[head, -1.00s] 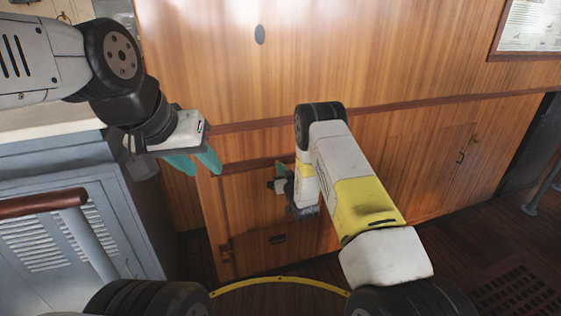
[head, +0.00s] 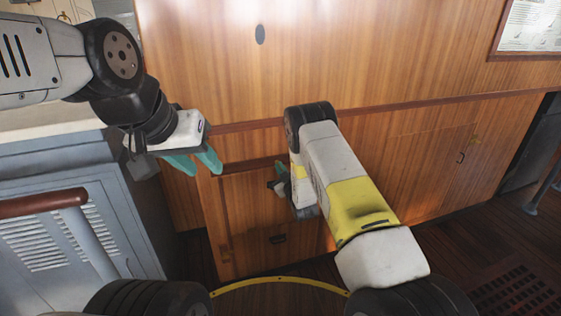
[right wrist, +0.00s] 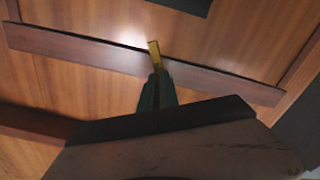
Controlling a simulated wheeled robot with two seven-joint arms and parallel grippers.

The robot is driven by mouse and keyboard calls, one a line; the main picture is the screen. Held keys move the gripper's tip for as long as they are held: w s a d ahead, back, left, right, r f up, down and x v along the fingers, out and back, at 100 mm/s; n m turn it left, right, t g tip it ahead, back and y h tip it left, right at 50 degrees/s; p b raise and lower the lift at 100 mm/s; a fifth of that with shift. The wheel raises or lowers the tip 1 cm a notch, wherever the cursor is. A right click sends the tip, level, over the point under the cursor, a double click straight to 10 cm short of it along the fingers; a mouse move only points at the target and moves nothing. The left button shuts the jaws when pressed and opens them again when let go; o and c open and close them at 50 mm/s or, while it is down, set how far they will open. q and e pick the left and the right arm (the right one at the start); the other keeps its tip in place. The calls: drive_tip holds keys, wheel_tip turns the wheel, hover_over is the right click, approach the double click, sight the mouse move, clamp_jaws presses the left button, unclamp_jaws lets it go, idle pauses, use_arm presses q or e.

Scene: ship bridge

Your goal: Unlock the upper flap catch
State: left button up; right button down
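The upper flap catch (right wrist: 154,50) is a small brass bar in the right wrist view, standing across a dark wooden rail on the panel. My right gripper (right wrist: 156,84) has its dark green fingers close together at the lower end of the bar, seemingly shut on it; the exact contact is hard to see. In the head view my right gripper (head: 281,177) is at the cabinet front (head: 250,208), partly hidden by my own wrist, and the catch cannot be made out there. My left gripper (head: 204,167) is open and empty, in the air left of the cabinet front.
A grey louvred cabinet (head: 50,235) with a railing (head: 45,203) stands at left. Wood panelling continues right, with open floor below.

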drive_tip(key=n, duration=1.2)
drive_tip(key=shift+s+a+f+n, duration=0.1)
drive_tip(key=shift+a+f+n, duration=0.05)
drive_tip(key=shift+f+n, duration=0.15)
idle(0.4)
drive_tip(key=c, duration=1.6)
unclamp_jaws()
drive_tip(key=shift+r, duration=0.1)
drive_tip(key=shift+s, duration=0.1)
drive_tip(key=v, duration=0.7)
drive_tip(key=shift+s, duration=0.25)
